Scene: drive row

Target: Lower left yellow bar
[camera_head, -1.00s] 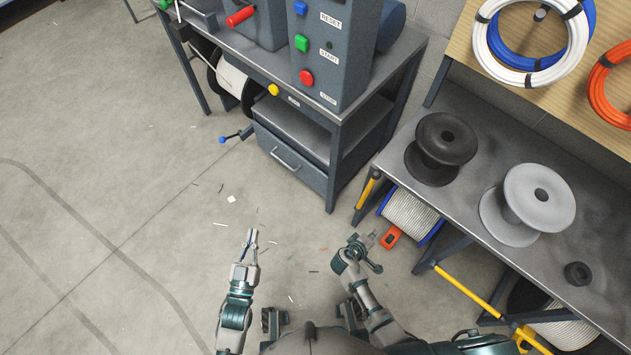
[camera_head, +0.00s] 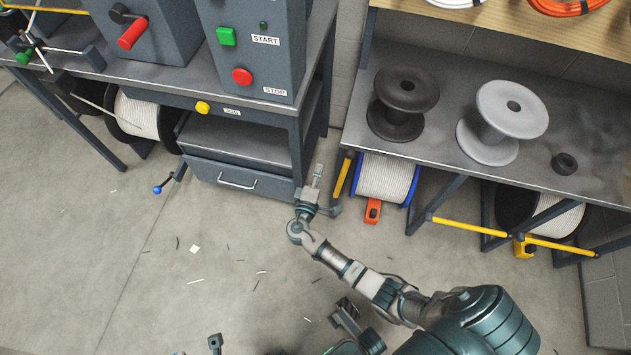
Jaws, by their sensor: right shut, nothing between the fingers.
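The left yellow bar (camera_head: 342,178) stands steeply tilted at the left end of the right bench, beside the blue-flanged spool (camera_head: 385,180). My right gripper (camera_head: 317,174) is shut and empty, just left of this bar, in front of the bench gap. I cannot tell whether it touches the bar. Another yellow bar (camera_head: 470,227) runs almost level across the front of the bays further right.
A drawer cabinet (camera_head: 238,180) under the control bench is close left of my right gripper. An orange block (camera_head: 372,211) sits on the floor below the spool. The bench (camera_head: 440,140) carries a black spool (camera_head: 402,100) and a grey spool (camera_head: 502,120). The floor at left is mostly clear.

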